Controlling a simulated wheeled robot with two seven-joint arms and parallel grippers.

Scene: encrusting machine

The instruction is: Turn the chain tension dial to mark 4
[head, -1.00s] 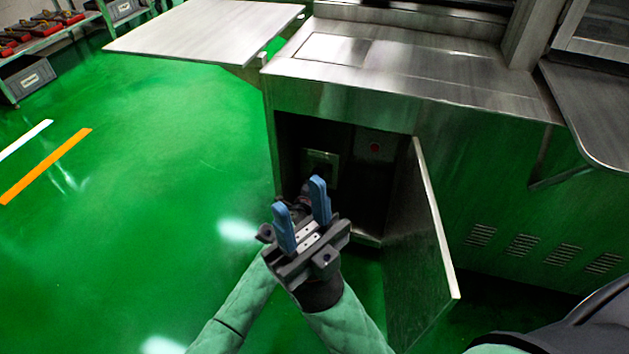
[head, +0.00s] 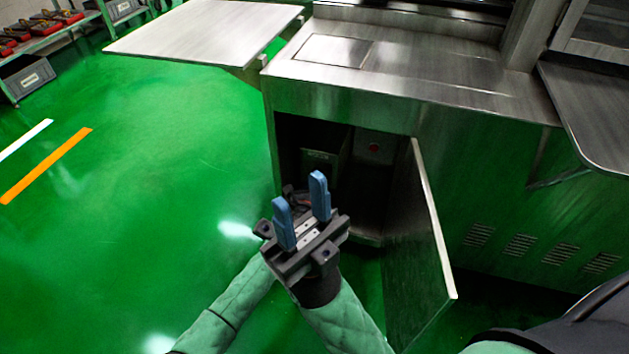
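The open cabinet (head: 292,140) in the steel machine holds a dark box with a greenish face (head: 320,158) and a panel with a red round part (head: 374,147). I cannot make out the chain tension dial or its marks in the dim interior. My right gripper (head: 298,188) is in front of the cabinet opening, its two blue fingers pointing up and apart, with nothing between them. It covers the lower left of the opening. My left arm (head: 232,312) runs up behind the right gripper. The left gripper is mostly hidden there, with only dark parts showing.
The cabinet door (head: 420,250) stands swung open at the right of the opening, close to my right arm. A steel shelf (head: 205,32) juts out at upper left, and another (head: 595,110) at right. The green floor (head: 150,190) at left is clear.

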